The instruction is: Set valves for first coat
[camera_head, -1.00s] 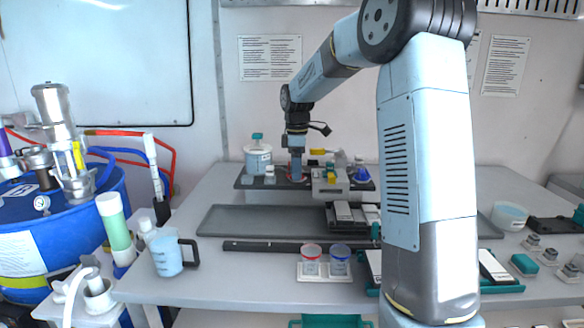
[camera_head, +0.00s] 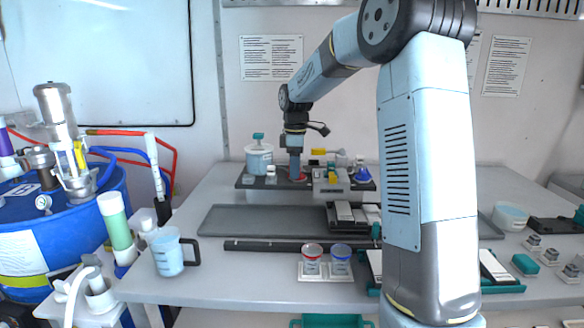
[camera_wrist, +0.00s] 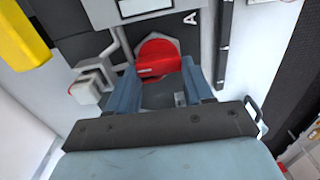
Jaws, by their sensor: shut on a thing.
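In the wrist view, a red valve handle (camera_wrist: 157,57) sits between the two blue-grey fingers of my gripper (camera_wrist: 163,82), which are shut on it. The fingers hide most of the red handle in the head view.
A white tub (camera_head: 258,160) stands left of my gripper. A blue drum (camera_head: 75,225) stands at left.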

